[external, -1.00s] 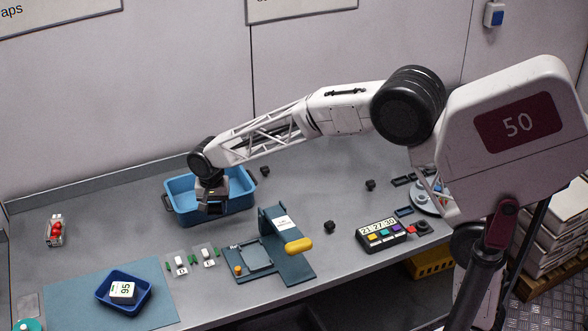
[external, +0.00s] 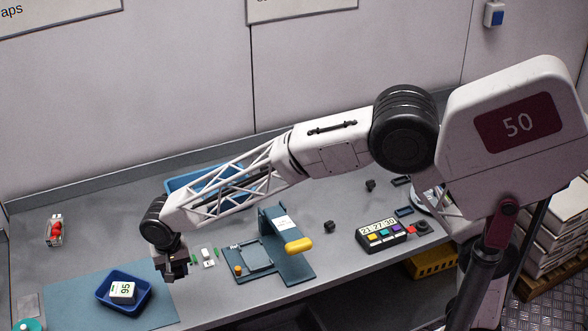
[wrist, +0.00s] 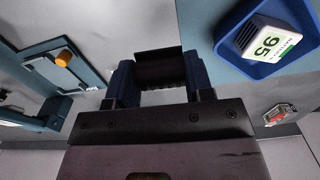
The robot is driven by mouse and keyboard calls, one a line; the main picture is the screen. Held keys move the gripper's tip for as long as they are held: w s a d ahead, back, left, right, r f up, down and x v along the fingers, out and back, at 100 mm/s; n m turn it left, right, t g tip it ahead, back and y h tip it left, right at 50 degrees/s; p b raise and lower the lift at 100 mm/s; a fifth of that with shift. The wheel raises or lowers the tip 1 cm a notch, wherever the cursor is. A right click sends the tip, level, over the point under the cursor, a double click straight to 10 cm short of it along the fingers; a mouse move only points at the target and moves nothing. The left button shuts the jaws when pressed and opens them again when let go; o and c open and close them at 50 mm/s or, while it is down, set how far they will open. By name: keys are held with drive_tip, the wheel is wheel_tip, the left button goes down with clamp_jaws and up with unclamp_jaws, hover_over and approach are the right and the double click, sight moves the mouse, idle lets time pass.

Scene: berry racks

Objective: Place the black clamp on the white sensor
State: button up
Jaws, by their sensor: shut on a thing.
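My gripper (external: 172,272) is low over the front left of the bench, beside the mat. In the wrist view its two bluish fingers (wrist: 160,85) are shut on a dark piece, which looks like the black clamp (wrist: 160,66). One white sensor (external: 208,257), a small white block between green pieces, stands just right of my gripper. The spot of the other white sensor, to its left, is covered by my gripper. I cannot tell whether the clamp touches that sensor.
A blue tray (external: 104,297) with a white "95" block (external: 123,290) sits left of my gripper. A dark teal fixture (external: 290,262) with a yellow handle (external: 298,246) stands to the right. Other black clamps (external: 330,227) lie farther right. My forearm partly hides the light-blue bin (external: 180,184).

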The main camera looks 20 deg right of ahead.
drive_tip(key=shift+n, duration=0.3)
drive_tip(key=shift+s+a, duration=0.55)
drive_tip(key=shift+s, duration=0.35)
drive_tip(key=shift+s+a, duration=0.5)
drive_tip(key=shift+s, duration=0.4)
drive_tip(key=shift+w+a, duration=0.1)
drive_tip(key=shift+a, duration=0.05)
hover_over(129, 285)
drive_tip(key=shift+f, duration=0.75)
drive_tip(key=shift+f, duration=1.7)
drive_tip(key=shift+f, duration=0.2)
drive_tip(key=o, duration=0.9)
drive_tip(key=shift+r, duration=0.2)
